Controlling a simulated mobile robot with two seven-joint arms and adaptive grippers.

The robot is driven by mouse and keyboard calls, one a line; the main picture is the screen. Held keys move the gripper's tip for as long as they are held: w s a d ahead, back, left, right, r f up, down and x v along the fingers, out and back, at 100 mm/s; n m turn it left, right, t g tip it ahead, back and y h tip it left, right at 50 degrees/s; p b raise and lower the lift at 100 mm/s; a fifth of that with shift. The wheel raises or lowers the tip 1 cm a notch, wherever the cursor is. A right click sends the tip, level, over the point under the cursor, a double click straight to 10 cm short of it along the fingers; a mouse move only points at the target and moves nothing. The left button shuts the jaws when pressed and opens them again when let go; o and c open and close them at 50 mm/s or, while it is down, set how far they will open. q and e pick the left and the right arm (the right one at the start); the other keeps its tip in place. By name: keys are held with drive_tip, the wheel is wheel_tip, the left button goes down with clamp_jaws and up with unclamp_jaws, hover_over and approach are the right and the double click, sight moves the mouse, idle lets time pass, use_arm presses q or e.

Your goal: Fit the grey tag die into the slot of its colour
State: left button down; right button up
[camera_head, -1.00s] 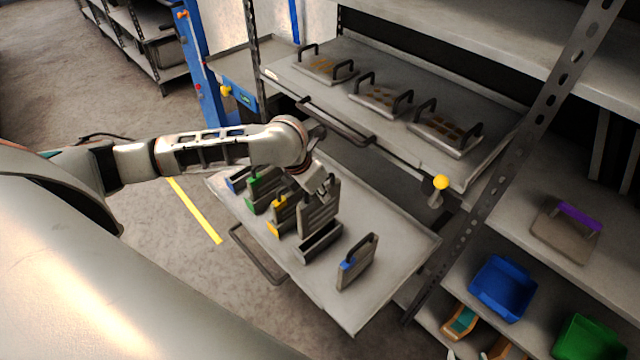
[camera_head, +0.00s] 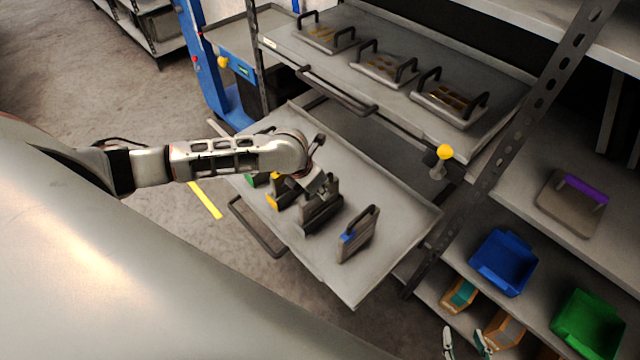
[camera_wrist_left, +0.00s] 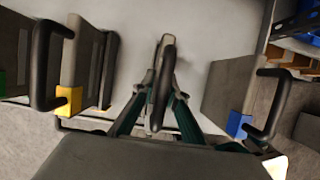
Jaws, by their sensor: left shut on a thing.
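My left gripper (camera_head: 322,186) is over the drawer-like tray (camera_head: 375,265) and is shut on the handle of the grey tag die (camera_head: 331,194). The die stands upright in line with a dark grey slot block (camera_head: 320,217), its lower part hidden by the block; I cannot tell whether it is fully seated. In the left wrist view, the fingers (camera_wrist_left: 158,105) close around the dark handle, with a grey plate (camera_wrist_left: 165,160) below. My right gripper (camera_head: 465,342) shows at the bottom edge, its fingertips apart, away from the tray.
A blue-tag die (camera_head: 358,235) stands to the right of the slot. A yellow-tag die (camera_wrist_left: 68,98) stands to the left in the left wrist view. Three handled plates lie on the upper shelf (camera_head: 400,40). Blue (camera_head: 503,262) and green (camera_head: 588,325) bins stand at right.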

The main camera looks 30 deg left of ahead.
use_arm(q)
drive_tip(key=shift+w+r, duration=0.15)
drive_tip(key=c, duration=2)
unclamp_jaws()
drive_tip(key=p+v, duration=0.2)
drive_tip(key=v, duration=1)
drive_tip(key=shift+s, duration=0.2)
